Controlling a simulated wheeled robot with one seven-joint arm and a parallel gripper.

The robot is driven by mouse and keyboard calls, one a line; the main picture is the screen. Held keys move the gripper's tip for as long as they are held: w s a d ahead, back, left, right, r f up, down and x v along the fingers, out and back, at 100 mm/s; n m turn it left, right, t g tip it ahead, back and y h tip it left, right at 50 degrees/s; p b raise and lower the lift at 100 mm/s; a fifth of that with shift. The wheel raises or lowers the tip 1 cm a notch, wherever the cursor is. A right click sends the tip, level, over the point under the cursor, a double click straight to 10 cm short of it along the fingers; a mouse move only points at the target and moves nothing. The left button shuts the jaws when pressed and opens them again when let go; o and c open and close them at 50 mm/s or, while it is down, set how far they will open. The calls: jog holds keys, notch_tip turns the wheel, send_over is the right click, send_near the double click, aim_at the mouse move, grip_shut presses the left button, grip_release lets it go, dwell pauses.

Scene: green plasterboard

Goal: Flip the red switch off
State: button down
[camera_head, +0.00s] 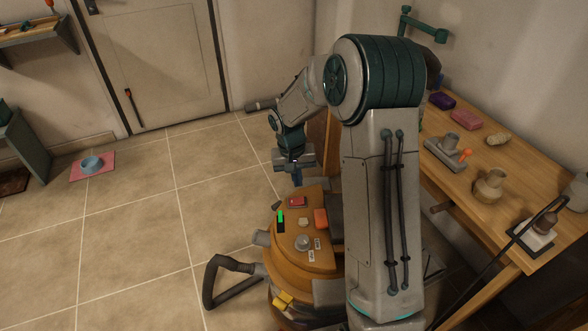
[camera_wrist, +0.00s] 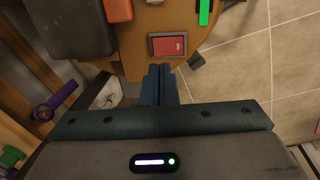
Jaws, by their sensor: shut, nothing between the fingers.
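The red switch (camera_head: 298,202) is a small red rectangle in a dark frame on a round wooden top. In the wrist view the switch (camera_wrist: 168,46) lies just beyond my fingertips, and its whole red face shows. I cannot tell which way it is tipped. My gripper (camera_head: 297,183) points down above the far edge of the wooden top, close to the switch. In the wrist view my gripper's blue fingers (camera_wrist: 158,70) are pressed together with nothing between them. A small gap shows between the fingertips and the switch frame.
Near the switch sit a bright green bar (camera_head: 281,220), an orange block (camera_head: 321,219) and a round grey knob (camera_head: 303,242). A wooden workbench (camera_head: 480,205) with several objects stands at the right. Open tiled floor (camera_head: 140,240) lies at the left.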

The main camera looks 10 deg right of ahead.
aim_at(300, 201)
jog(key=f, duration=0.6)
jog(key=shift+s+d+f+b, duration=0.1)
jog(key=shift+d+f+b, duration=0.25)
jog(key=shift+d+f, duration=0.05)
jog(key=shift+a, duration=0.1)
